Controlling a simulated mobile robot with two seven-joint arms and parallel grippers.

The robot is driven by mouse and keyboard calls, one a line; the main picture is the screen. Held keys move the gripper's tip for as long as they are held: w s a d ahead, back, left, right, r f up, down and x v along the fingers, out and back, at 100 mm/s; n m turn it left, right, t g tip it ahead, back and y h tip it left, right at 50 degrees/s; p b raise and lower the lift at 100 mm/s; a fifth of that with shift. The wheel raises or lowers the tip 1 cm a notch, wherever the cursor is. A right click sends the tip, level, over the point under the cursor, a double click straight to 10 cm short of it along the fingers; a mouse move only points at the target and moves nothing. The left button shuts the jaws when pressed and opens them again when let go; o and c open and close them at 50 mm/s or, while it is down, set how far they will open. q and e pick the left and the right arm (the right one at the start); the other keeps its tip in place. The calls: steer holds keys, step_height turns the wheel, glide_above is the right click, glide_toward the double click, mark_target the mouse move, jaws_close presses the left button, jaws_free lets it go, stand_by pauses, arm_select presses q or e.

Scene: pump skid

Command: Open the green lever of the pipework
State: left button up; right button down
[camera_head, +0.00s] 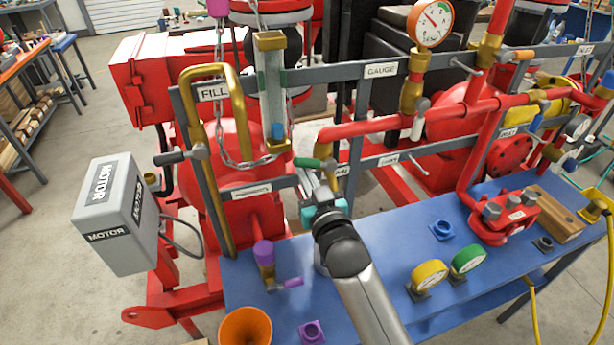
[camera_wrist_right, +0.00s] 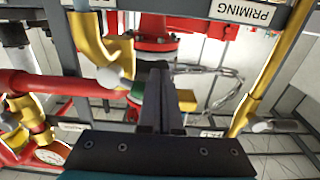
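The green lever (camera_head: 309,163) sits on the pipework just below the rail, lying roughly level with its grey hub at its right end. My right gripper (camera_head: 309,180) is at the lever from the front and below. In the right wrist view a piece of the green lever (camera_wrist_right: 137,92) shows beside the fingers of my right gripper (camera_wrist_right: 162,85). The two fingers look close together, with nothing clearly between them. They hide part of the lever, and I cannot tell whether they touch it. My left gripper is not in view.
A brass-ended sight glass (camera_head: 271,95) and a hanging chain (camera_head: 222,130) are close to the left. A red pipe (camera_head: 365,128) and the gauge (camera_head: 431,22) are to the right. The blue bench (camera_head: 380,260) below carries small fittings, an orange funnel (camera_head: 245,328) and a red manifold (camera_head: 503,215).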

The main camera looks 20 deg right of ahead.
step_height(320, 180, up, 2)
steer(key=shift+d+r+p, duration=0.1)
steer(key=shift+r+p, duration=0.05)
steer(key=shift+p, duration=0.7)
steer(key=shift+d+r+p, duration=0.5)
steer(key=shift+r+p, duration=0.4)
steer(key=shift+p, duration=0.25)
steer(key=shift+d+r+p, duration=0.85)
steer(key=shift+d+p, duration=0.3)
steer(key=shift+p, duration=0.05)
steer(key=shift+f, duration=0.1)
steer(key=shift+a, duration=0.55)
steer(key=p, duration=0.2)
glide_toward(311, 165)
steer(key=shift+w+d+r, duration=0.15)
steer(key=shift+d+r, duration=0.05)
steer(key=shift+r, duration=0.35)
steer(key=shift+w+d+r, duration=0.2)
steer(key=shift+r, duration=0.3)
steer(key=shift+w+d+r, duration=0.15)
steer(key=shift+d+r, duration=0.05)
steer(key=shift+r, duration=0.35)
